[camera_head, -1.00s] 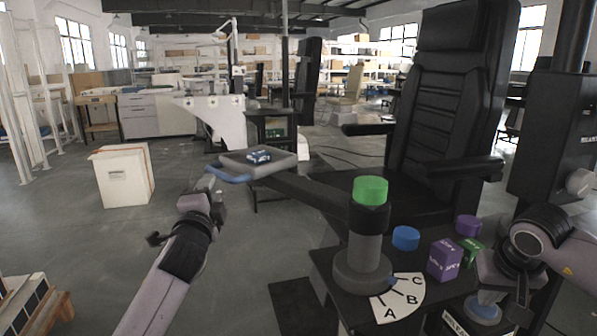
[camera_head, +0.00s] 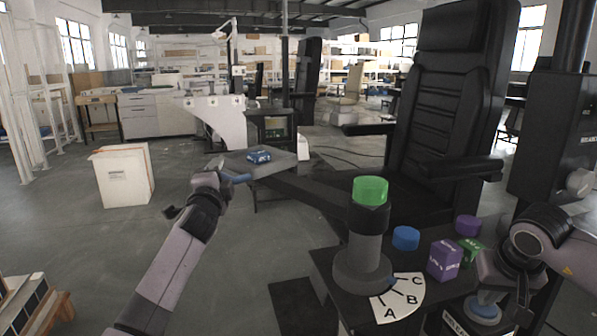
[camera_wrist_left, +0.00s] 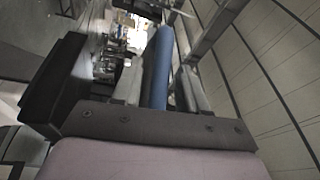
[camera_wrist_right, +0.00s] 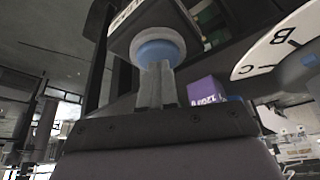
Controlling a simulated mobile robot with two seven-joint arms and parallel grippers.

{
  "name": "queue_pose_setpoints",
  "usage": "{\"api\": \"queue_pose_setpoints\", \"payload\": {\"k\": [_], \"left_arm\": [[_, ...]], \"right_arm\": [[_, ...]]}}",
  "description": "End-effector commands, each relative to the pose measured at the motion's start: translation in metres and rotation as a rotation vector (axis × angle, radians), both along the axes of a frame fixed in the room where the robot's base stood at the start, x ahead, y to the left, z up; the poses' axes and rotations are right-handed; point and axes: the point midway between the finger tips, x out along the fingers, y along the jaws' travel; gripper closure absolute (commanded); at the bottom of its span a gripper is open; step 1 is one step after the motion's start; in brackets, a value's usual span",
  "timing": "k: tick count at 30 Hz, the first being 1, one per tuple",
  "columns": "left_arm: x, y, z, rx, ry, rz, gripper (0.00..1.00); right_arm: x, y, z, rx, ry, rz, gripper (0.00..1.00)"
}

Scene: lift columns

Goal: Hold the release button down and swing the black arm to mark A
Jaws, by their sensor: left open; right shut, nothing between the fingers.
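The black arm (camera_head: 305,193) reaches left from the green-topped column to a grey tray (camera_head: 283,164) with a blue handle (camera_head: 241,179). My left gripper (camera_head: 230,173) is at the handle. In the left wrist view the blue handle (camera_wrist_left: 158,70) lies between its open fingers. The white scale (camera_head: 408,284) with marks A, B and C lies at the column's foot; I cannot tell which mark the arm points at. The blue release button (camera_head: 485,308) sits in a pale collar on the stand's front. My right gripper (camera_wrist_right: 156,72) is shut, its tips at the button (camera_wrist_right: 158,50); contact is unclear.
A blue box (camera_head: 259,157) rests on the tray. A blue cylinder (camera_head: 405,238), a purple box (camera_head: 444,260), a green box (camera_head: 469,247) and a purple cylinder (camera_head: 467,225) stand on the black stand by the scale. A black chair (camera_head: 445,110) is behind.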

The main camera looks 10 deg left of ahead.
Motion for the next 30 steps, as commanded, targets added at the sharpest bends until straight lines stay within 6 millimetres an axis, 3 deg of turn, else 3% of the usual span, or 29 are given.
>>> {"api": "queue_pose_setpoints", "payload": {"k": [7, 9, 11, 19, 30], "left_arm": [[0.0, 0.0, 0.0, 0.0, 0.0, 0.0, 0.6], [0.0, 0.0, 0.0, 0.0, 0.0, 0.0, 0.83], [0.0, 0.0, 0.0, 0.0, 0.0, 0.0, 1.0], [0.004, -0.001, 0.001, 0.0, -0.001, -0.008, 1.0], [0.033, -0.01, 0.001, 0.002, 0.0, -0.087, 1.0]], "right_arm": [[0.0, 0.0, -0.002, 0.0, 0.003, 0.001, 1.0], [0.0, 0.0, -0.002, 0.0, 0.003, 0.001, 1.0], [0.0, 0.001, -0.002, 0.0, 0.003, 0.001, 1.0], [0.0, 0.001, -0.002, 0.0, 0.003, 0.001, 1.0], [-0.001, 0.0, -0.002, 0.0, 0.004, 0.001, 1.0]]}}
